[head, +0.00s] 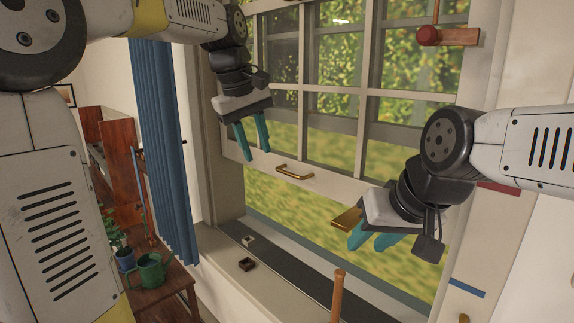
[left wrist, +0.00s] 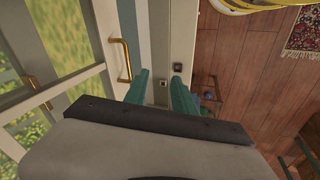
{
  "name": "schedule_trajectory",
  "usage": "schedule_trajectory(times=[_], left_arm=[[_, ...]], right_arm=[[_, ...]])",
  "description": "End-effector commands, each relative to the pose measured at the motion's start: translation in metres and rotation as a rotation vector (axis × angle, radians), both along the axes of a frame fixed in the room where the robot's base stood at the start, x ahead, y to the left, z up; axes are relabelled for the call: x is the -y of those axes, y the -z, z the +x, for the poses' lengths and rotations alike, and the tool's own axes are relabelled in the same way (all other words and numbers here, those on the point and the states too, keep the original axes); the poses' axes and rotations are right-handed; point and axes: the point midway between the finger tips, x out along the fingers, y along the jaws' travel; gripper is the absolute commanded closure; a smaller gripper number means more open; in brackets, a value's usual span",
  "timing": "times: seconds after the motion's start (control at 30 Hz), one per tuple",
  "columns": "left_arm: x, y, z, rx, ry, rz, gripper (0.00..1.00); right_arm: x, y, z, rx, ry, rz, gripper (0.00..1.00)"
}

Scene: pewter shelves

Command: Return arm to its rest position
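My left gripper (head: 257,154) hangs in front of the window at centre left, fingers pointing down. Its teal fingers are apart with nothing between them; the left wrist view also shows the empty gap (left wrist: 159,82). My right gripper (head: 366,246) is lower and further right, in front of the window's lower part. Its two teal fingers are apart, and I see nothing held. The window sash (head: 315,181) is raised, with an open gap below it. One brass handle (head: 294,173) lies below and right of my left gripper, apart from it. Another brass handle (head: 346,218) shows beside my right gripper; contact is unclear.
Two small catches (head: 247,263) sit on the sill. A wooden stick (head: 337,296) stands at the bottom. A blue curtain (head: 163,150) hangs left, above a table with a green watering can (head: 151,271). A red-knobbed wooden piece (head: 450,37) is at upper right.

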Motion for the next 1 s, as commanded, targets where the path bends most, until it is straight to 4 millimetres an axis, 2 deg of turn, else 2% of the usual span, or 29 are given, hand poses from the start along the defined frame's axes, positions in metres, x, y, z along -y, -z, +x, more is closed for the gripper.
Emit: schedule_trajectory(times=[0.03,0.1,0.3,0.4,0.5,0.7,1.0], left_arm=[[-0.015,0.003,-0.022,0.039,0.045,0.004,0.68],[-0.029,0.013,-0.049,0.096,0.121,0.019,0.68],[-0.058,0.056,-0.124,0.258,0.323,0.096,0.68],[-0.065,0.081,-0.153,0.321,0.404,0.145,0.68],[-0.069,0.1,-0.173,0.364,0.462,0.185,0.68],[-0.071,0.117,-0.188,0.396,0.51,0.22,0.68],[-0.071,0.117,-0.188,0.396,0.511,0.22,0.68]], right_arm=[[0.0,0.0,0.0,0.0,0.0,0.0,0.64],[0.0,0.0,0.0,0.0,0.0,0.0,0.64],[0.0,0.0,0.0,0.0,0.0,0.0,0.64],[0.0,0.0,0.0,0.0,0.0,0.0,0.64],[0.0,0.0,0.0,0.0,0.0,0.0,0.64],[0.0,0.0,0.0,0.0,0.0,0.0,0.64],[0.0,0.0,0.0,0.0,0.0,0.0,0.64]])
